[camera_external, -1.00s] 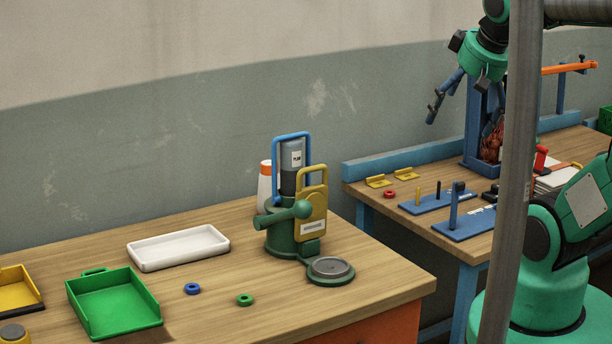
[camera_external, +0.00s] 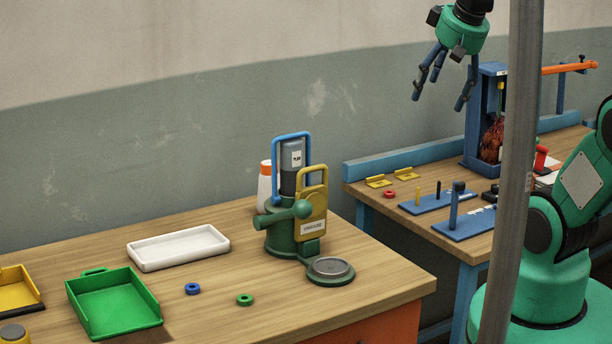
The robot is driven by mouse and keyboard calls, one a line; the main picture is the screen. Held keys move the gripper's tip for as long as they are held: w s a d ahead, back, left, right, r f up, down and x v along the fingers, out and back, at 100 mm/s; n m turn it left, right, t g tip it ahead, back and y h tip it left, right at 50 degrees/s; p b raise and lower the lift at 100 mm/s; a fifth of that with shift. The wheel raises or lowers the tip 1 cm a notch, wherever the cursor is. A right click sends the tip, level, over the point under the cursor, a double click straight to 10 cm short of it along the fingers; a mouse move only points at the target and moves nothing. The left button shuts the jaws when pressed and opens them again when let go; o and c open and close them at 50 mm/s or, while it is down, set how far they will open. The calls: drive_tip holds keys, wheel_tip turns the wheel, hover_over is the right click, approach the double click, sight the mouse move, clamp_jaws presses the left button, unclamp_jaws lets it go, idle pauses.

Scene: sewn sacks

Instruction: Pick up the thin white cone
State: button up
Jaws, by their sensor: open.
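I cannot make out a plainly thin white cone. A white, slightly tapered object with an orange top (camera_external: 264,186) stands at the back of the near table, partly hidden behind the green press (camera_external: 282,232); I cannot tell if it is the cone. My gripper (camera_external: 438,98) is open and empty, fingers spread and pointing down. It hangs high in the air, in the picture above the left part of the far table and left of the blue stand, well apart from the white object.
The near table (camera_external: 375,292) holds a white tray (camera_external: 180,248), a green tray (camera_external: 115,305), a yellow tray (camera_external: 18,292) and small rings. The far table has a blue stand (camera_external: 478,125) with a reddish-brown sack (camera_external: 493,138) and blue peg plates (camera_external: 438,203). A grey post (camera_external: 515,200) blocks part of the view.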

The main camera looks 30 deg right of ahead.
drive_tip(key=w+a+r+m+g+p, duration=0.15)
drive_tip(key=w+p, duration=0.25)
drive_tip(key=w, duration=1.2)
drive_tip(key=w+a+g+p, duration=0.15)
drive_tip(key=w+p, duration=0.25)
drive_tip(key=w, duration=1.1)
drive_tip(key=w+a+f+p, duration=0.2)
drive_tip(key=w+f, duration=0.5)
drive_tip(key=f, duration=0.1)
drive_tip(key=w+a+f+m+g+p, duration=0.1)
drive_tip(key=w+a+f+p, duration=0.1)
drive_tip(key=w+f, duration=0.6)
drive_tip(key=w+a+f+m+g+p, duration=0.1)
drive_tip(key=w+a+f+p, duration=0.1)
drive_tip(key=w+f, duration=0.5)
drive_tip(key=shift+w+f+p, duration=0.2)
drive_tip(key=shift+f+p, duration=0.3)
drive_tip(key=shift+f, duration=0.4)
drive_tip(key=shift+w+f, duration=0.2)
drive_tip(key=shift+f, duration=0.35)
drive_tip(key=shift+f, duration=0.1)
drive_tip(key=p, duration=0.1)
hover_over(265, 189)
drive_tip(key=w+d, duration=0.1)
drive_tip(key=d, duration=0.2)
drive_tip(key=shift+w+a+f, duration=0.1)
drive_tip(key=shift+f, duration=2)
drive_tip(key=shift+w+a+f, duration=0.1)
drive_tip(key=shift+f, duration=2)
